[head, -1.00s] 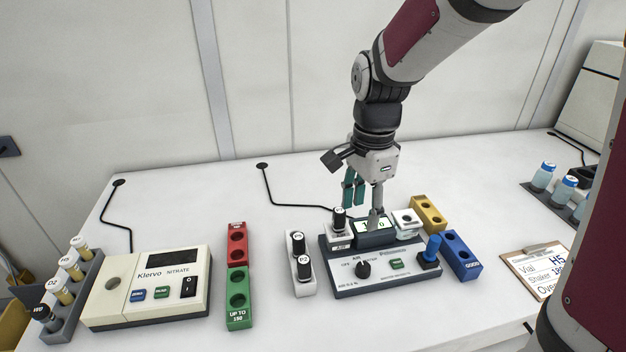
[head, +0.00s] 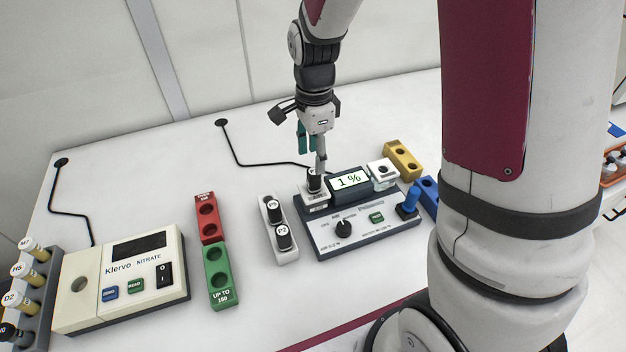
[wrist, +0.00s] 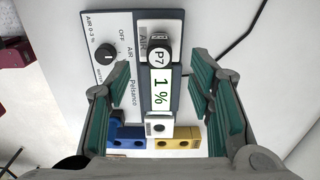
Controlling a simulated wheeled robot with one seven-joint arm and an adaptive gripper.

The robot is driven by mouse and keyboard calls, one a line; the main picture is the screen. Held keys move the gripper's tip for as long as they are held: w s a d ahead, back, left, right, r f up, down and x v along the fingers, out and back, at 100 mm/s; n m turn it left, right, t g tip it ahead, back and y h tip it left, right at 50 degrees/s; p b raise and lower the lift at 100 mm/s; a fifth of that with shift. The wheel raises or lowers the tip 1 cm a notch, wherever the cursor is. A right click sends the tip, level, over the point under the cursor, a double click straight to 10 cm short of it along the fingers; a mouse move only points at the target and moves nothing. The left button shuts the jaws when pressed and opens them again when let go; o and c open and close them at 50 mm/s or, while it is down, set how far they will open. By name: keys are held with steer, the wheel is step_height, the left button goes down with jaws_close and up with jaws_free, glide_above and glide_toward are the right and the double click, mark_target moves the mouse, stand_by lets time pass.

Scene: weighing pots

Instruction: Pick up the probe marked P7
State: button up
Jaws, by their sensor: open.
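The probe marked P7 (wrist: 159,56) has a black body and a white label, and stands in the AIR holder at one end of the meter. In the head view the probe (head: 314,182) is at the meter's back left, and its label is too small to read. My gripper (head: 312,152) is open and empty, above and behind this probe. In the wrist view my gripper (wrist: 160,90) has its teal-padded fingers wide apart, one on each side of the meter's display, with P7 beyond the fingertips between their lines. The meter (head: 335,232) reads 1 %.
A white rack (head: 283,256) holds probes P5 and P2 left of the meter. Red (head: 208,225) and green (head: 219,260) blocks and a nitrate meter (head: 158,290) stand further left. White (head: 382,173), yellow (head: 402,157) and blue blocks stand right. A cable (head: 235,158) crosses behind.

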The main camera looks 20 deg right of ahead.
mark_target(314, 179)
step_height(314, 179, down, 8)
steer(key=shift+f+p, duration=0.1)
steer(key=shift+p, duration=0.2)
stand_by(0.3)
jaws_close()
